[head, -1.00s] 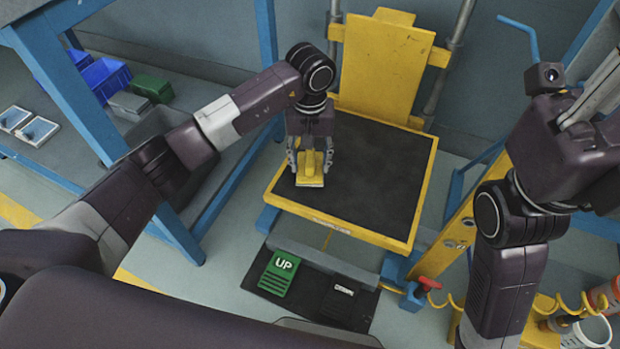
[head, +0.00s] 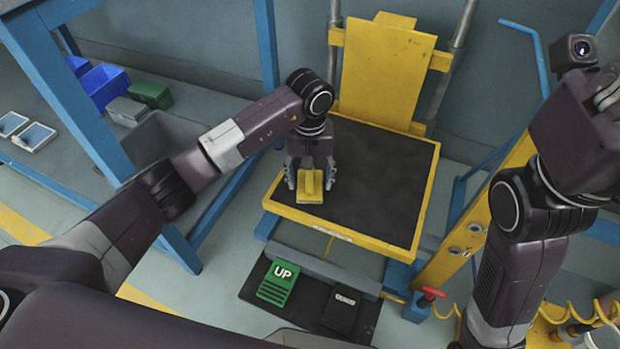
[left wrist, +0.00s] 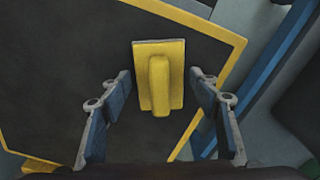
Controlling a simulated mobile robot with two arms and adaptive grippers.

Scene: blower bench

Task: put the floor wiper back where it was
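A yellow flat plate with a raised grip bar, which I take to be the floor wiper (head: 309,188), lies on the black top of the yellow-edged platform (head: 375,190). In the left wrist view the wiper (left wrist: 159,76) is centred, with its bar pointing toward me. My left gripper (head: 311,181) is above and around it. In the left wrist view its fingers (left wrist: 160,88) are spread wide, with clear gaps on both sides of the wiper. My right arm is at the right of the head view; its gripper is mostly cut off at the edge.
A yellow upright panel (head: 385,70) stands behind the platform. A green UP pedal (head: 277,283) and a black pedal (head: 341,310) are on the floor in front. Blue and green bins (head: 151,95) are on the bench shelf at left. The platform's right side is clear.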

